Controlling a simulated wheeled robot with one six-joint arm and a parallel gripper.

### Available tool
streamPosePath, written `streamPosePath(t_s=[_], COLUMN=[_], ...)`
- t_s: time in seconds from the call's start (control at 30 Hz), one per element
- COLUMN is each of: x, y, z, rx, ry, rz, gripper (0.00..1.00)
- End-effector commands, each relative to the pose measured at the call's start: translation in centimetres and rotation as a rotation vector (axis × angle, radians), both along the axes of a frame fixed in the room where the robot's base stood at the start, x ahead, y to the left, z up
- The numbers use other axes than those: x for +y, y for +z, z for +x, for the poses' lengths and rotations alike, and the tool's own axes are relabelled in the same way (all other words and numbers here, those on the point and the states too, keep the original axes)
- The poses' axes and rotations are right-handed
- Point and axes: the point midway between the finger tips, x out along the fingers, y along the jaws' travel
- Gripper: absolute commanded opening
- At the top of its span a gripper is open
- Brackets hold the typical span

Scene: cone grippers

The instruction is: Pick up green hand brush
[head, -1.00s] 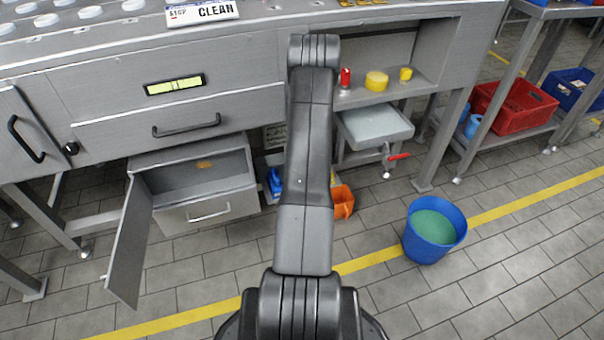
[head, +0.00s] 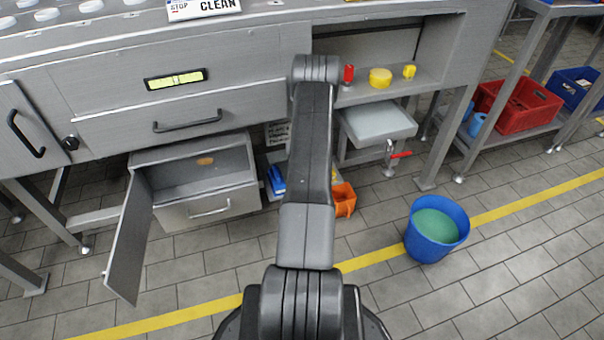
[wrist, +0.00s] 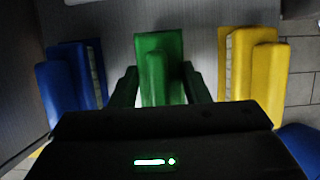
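The green hand brush (wrist: 158,70) stands in the middle of the wrist view, handle towards me. My gripper (wrist: 161,85) has one finger on each side of its handle. The fingers look apart, with a narrow gap between each finger and the handle. A blue brush (wrist: 72,82) stands to the left and a yellow brush (wrist: 254,65) to the right. In the head view my arm hides the green brush and my gripper.
Under the steel bench (head: 232,60), an open drawer unit (head: 207,202) with its door swung out stands left of my arm. An orange bin (head: 344,199) and a blue bucket (head: 436,229) are on the right. The tiled floor in front is mostly clear.

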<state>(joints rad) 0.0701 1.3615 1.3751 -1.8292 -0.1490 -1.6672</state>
Motion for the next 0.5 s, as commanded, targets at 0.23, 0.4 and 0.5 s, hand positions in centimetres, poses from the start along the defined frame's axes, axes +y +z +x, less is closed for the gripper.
streamPosePath(t_s=[0.23, 0.4, 0.5], x=[-0.01, -0.02, -0.05], y=[0.04, 0.1, 0.43], z=[0.01, -0.02, -0.13], rx=[0.0, 0.0, -0.001], ry=[0.0, 0.0, 0.0], rz=[0.0, 0.0, 0.0], gripper=[0.14, 0.14, 0.14])
